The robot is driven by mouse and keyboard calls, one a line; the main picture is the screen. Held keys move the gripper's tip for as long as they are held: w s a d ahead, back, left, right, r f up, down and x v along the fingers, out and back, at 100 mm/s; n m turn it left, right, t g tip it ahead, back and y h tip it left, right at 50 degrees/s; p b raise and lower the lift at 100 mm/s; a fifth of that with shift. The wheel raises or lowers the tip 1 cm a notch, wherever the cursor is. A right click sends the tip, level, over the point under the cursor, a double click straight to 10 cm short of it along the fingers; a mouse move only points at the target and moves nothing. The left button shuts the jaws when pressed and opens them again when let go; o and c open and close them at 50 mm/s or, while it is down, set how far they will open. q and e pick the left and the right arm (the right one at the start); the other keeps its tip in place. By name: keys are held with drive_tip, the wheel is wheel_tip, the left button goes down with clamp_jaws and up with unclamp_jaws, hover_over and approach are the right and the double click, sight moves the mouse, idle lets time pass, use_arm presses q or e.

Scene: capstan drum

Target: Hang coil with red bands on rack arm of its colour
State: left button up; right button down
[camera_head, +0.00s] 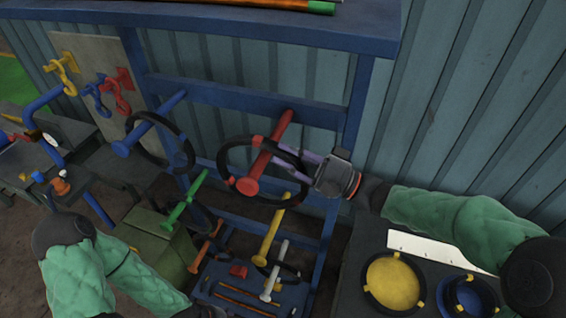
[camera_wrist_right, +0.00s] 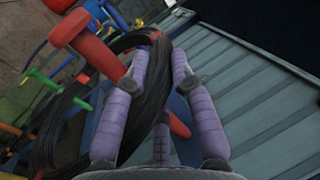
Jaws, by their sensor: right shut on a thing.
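The coil with red bands (camera_head: 228,154) is a black ring by the red rack arm (camera_head: 266,158). Whether the coil bears on the arm cannot be told.
A blue arm (camera_head: 150,124) left of it bears a coil with blue bands (camera_head: 183,160). Green (camera_head: 184,200), orange (camera_head: 207,246), yellow (camera_head: 272,229) and white (camera_head: 273,285) arms lie lower. A bench at right holds yellow (camera_head: 393,281) and blue (camera_head: 470,300) round items.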

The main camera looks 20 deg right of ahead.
drive_tip(key=w+d+f+b, duration=0.1)
drive_tip(key=w+f+b, duration=0.1)
drive_tip(key=w+d+f+b, duration=0.1)
drive_tip(key=shift+w+d+f+b, duration=0.3)
drive_tip(key=shift+w+b, duration=0.1)
idle(0.5)
drive_tip(key=shift+f+b, duration=0.3)
drive_tip(key=shift+b, duration=0.3)
idle(0.5)
